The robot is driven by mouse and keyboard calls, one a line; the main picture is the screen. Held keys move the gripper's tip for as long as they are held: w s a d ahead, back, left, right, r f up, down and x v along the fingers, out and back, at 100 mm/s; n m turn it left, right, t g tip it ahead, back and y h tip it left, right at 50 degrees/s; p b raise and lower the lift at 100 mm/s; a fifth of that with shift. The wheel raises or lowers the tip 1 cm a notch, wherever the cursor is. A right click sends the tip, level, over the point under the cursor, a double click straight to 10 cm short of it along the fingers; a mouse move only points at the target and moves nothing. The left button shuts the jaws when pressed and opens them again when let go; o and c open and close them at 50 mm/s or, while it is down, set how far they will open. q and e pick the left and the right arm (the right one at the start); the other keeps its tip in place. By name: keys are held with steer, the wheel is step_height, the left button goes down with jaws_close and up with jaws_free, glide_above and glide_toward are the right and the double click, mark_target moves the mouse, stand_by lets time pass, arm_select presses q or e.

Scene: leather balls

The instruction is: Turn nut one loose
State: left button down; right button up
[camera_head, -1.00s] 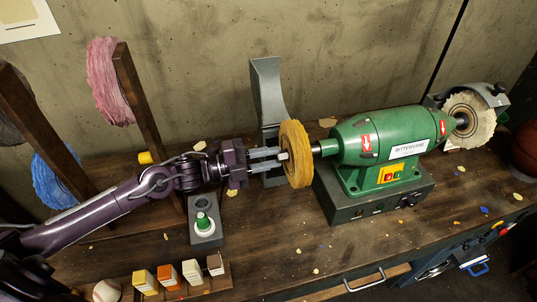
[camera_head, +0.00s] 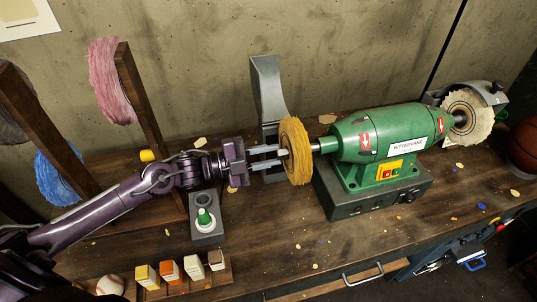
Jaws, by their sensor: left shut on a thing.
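The green buffing machine (camera_head: 378,135) stands on its dark base on the bench. A yellow buffing wheel (camera_head: 297,150) sits on its left shaft end, and a white wheel (camera_head: 470,118) on its right end. My left gripper (camera_head: 280,155) points right at the left shaft end, on the outer face of the yellow wheel. Its fingers are shut on the small nut (camera_head: 284,154) there, which is mostly hidden between the fingertips. My right gripper is not in view.
A grey guard (camera_head: 267,88) stands behind the yellow wheel. Pink (camera_head: 109,80) and blue (camera_head: 55,178) wheels hang on wooden posts at left. A grey block with a green-topped bottle (camera_head: 204,219) and a rack of coloured bars (camera_head: 170,271) stand in front. A baseball (camera_head: 110,286) lies front left.

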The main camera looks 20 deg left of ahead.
arm_select(q)
steer(key=c, duration=1.2)
jaws_free()
steer(key=b+v, duration=0.1)
steer(key=v, duration=0.6)
steer(key=shift+s+a, duration=0.2)
steer(key=shift+a, duration=0.15)
steer(key=shift+f, duration=0.1)
